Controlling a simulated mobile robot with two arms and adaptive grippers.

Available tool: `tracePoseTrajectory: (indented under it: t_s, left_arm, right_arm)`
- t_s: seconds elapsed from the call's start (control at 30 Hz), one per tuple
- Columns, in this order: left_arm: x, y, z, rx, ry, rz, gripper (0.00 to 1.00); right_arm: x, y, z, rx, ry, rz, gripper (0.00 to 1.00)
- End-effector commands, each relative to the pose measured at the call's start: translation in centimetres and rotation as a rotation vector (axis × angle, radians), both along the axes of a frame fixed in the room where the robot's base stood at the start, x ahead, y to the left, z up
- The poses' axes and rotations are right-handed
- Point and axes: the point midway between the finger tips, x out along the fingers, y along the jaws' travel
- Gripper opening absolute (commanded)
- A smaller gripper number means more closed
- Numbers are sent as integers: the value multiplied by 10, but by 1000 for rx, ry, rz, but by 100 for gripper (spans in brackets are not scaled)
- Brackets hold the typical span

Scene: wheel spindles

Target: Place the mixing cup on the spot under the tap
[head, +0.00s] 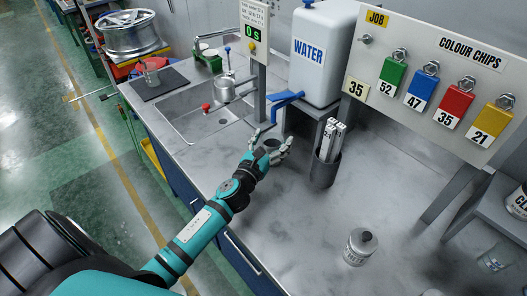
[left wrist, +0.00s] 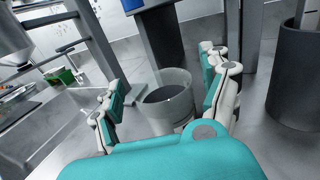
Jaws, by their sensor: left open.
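The mixing cup, a translucent grey cup (left wrist: 168,104), stands upright on the counter in the left wrist view. In the head view it is mostly hidden by my left gripper (head: 270,150). The gripper is open, with its two fingers (left wrist: 168,95) on either side of the cup; I cannot tell whether either touches it. The blue tap (head: 286,99) of the white water tank (head: 322,60) is just beyond the gripper in the head view. I cannot make out a marked spot under the tap. My right gripper is out of view.
A dark holder (head: 323,172) with numbered white strips stands close right of the gripper. A grey post with a display (head: 254,40) rises behind. A lidded can (head: 360,246) stands at the front.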

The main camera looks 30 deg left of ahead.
Motion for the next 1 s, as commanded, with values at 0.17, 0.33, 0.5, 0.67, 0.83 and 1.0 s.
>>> tracePoseTrajectory:
  t_s: [0.17,0.33,0.5,0.67,0.83,1.0]
  left_arm:
    - [-36,-2,-6,1,6,-1,80]
    - [-74,-4,-6,0,6,1,80]
    - [-101,-6,-5,0,5,0,80]
    - [-113,-6,-3,0,3,1,80]
    - [-115,-6,-1,0,2,1,80]
    - [-114,-6,-1,0,2,1,80]
  right_arm:
    - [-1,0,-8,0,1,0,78]
    - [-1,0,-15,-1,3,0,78]
    - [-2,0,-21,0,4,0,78]
    - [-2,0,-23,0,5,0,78]
    - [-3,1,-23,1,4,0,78]
    - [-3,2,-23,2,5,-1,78]
